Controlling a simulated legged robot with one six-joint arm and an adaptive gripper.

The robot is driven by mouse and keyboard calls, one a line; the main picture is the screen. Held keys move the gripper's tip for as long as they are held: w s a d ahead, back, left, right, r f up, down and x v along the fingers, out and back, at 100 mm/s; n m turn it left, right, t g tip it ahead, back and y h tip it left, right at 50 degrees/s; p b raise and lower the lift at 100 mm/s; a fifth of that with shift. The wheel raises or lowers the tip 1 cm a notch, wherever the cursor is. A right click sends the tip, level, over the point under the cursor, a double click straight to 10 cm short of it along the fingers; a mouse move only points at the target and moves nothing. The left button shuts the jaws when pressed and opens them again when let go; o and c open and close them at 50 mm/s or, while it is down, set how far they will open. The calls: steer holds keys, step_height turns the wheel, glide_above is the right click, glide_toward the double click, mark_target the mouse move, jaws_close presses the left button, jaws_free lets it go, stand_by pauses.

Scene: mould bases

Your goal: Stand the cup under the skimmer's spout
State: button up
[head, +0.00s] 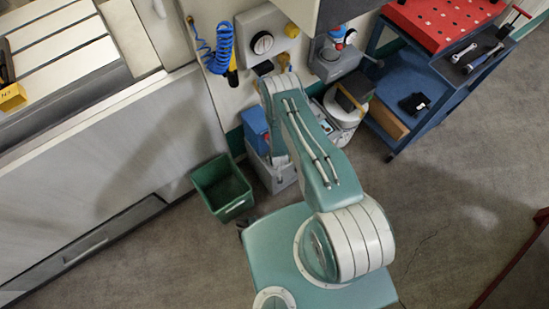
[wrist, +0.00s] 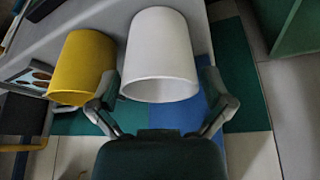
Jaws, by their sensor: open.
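My gripper (wrist: 158,85) is open, with one finger on each side of the cup's near end. The right finger is close to the cup; I cannot tell whether either finger touches it. In the head view my arm hides the cup and most of my gripper. A grey unit with a blue and red fitting (head: 335,62) is on the wall side; I cannot tell whether it is the skimmer, and no spout is clear.
A yellow cup (wrist: 85,65) is just left of the white one, close to my left finger. A green bin (head: 222,187) stands on the floor by the machine. A blue trolley (head: 440,75) with a red perforated top is at the right.

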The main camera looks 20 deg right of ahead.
steer(key=v, duration=1.2)
steer(key=w+r, duration=0.4)
steer(key=r, duration=0.5)
steer(key=w+r, duration=0.4)
steer(key=r, duration=0.5)
step_height(320, 180, up, 20)
steer(key=s, duration=0.1)
steer(key=s+d+f+v, duration=0.1)
steer(key=s+v, duration=0.2)
steer(key=v, duration=1.5)
steer(key=s+r+t, duration=0.1)
steer(key=s+r, duration=0.5)
steer(key=s, duration=0.7)
steer(key=shift+n, duration=0.4)
